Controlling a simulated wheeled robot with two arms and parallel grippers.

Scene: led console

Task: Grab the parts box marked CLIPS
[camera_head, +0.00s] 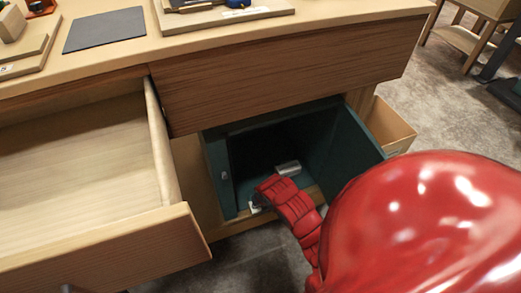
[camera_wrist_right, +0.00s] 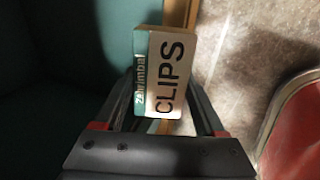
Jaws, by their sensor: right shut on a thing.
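The parts box marked CLIPS (camera_wrist_right: 172,75) is in the right wrist view, a small white box with black letters and a teal side band with small lettering. My right gripper (camera_wrist_right: 160,108) is shut on it, one finger on each side. In the head view my right gripper (camera_head: 262,198) is low at the front of an open teal cabinet (camera_head: 217,170), with a bit of white, likely the box, showing at its tip. The gripper and my red arm hide most of the box there. My left gripper is not in view.
A light grey object (camera_head: 288,168) lies inside the cabinet. The cabinet door (camera_head: 350,150) stands open on the right. An empty drawer (camera_head: 85,165) is pulled out at left. The desktop (camera_head: 130,58) above holds a dark mat (camera_head: 104,29) and wooden trays.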

